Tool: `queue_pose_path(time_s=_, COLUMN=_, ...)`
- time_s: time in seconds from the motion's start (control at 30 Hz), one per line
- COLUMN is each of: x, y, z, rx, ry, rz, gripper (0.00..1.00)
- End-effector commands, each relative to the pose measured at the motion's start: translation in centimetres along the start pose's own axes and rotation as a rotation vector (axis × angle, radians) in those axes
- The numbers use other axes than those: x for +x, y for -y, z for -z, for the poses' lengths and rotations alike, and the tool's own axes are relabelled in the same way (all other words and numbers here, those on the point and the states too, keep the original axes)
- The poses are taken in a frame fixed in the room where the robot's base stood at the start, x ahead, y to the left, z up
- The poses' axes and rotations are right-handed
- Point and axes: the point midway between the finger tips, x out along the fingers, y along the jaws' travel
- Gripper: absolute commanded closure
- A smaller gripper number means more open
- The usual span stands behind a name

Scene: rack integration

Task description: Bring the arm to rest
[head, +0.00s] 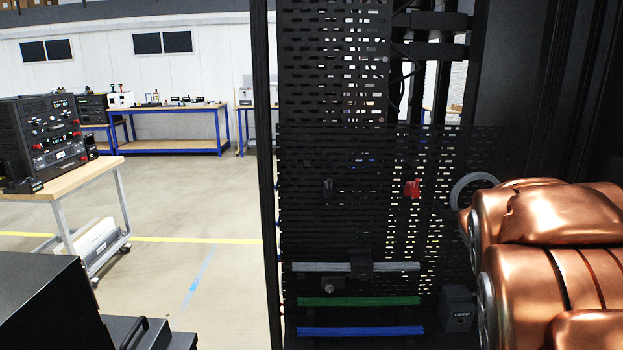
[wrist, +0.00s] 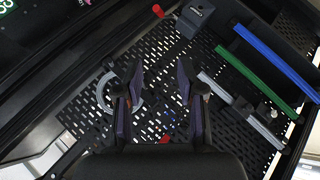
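My copper-coloured arm (head: 550,260) fills the lower right of the head view, in front of the rack. My gripper (wrist: 160,68) shows in the wrist view with its two dark, purple-sided fingers spread apart. Nothing is between the fingers, and only the perforated panel shows behind them. The gripper itself does not show in the head view. The black rack has a perforated panel (head: 325,225), which also shows in the wrist view (wrist: 160,45). I cannot tell the exact gap between the fingertips and the panel.
Grey (head: 310,267), green (head: 360,301) and blue (head: 360,331) bars run across the lower panel. A red part (head: 413,187), a grey ring (head: 463,187) and a black box (head: 457,308) are nearby. A cart (head: 85,177) with equipment stands left; open floor (head: 225,275) lies between.

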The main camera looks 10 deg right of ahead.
Motion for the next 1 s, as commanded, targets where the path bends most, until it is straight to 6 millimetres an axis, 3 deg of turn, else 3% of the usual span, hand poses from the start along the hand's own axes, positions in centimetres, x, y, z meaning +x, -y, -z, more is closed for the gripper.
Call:
queue_pose_path(time_s=0.03, x=-1.4, y=2.6, z=-0.6, rx=0.033, ry=0.019, rz=0.056, gripper=0.61)
queue_pose_path(time_s=0.2, x=-5.8, y=11.5, z=-4.3, rx=0.131, ry=0.142, rz=0.258, gripper=0.61)
queue_pose_path(time_s=0.5, x=-15.1, y=24.8, z=-12.0, rx=0.167, ry=0.388, rz=0.575, gripper=0.61)
queue_pose_path(time_s=0.6, x=-18.0, y=27.6, z=-14.7, rx=0.149, ry=0.465, rz=0.65, gripper=0.61)
queue_pose_path(time_s=0.73, x=-20.7, y=29.9, z=-17.1, rx=0.124, ry=0.539, rz=0.711, gripper=0.61)
queue_pose_path(time_s=1.0, x=-21.9, y=30.7, z=-18.3, rx=0.114, ry=0.573, rz=0.736, gripper=0.61)
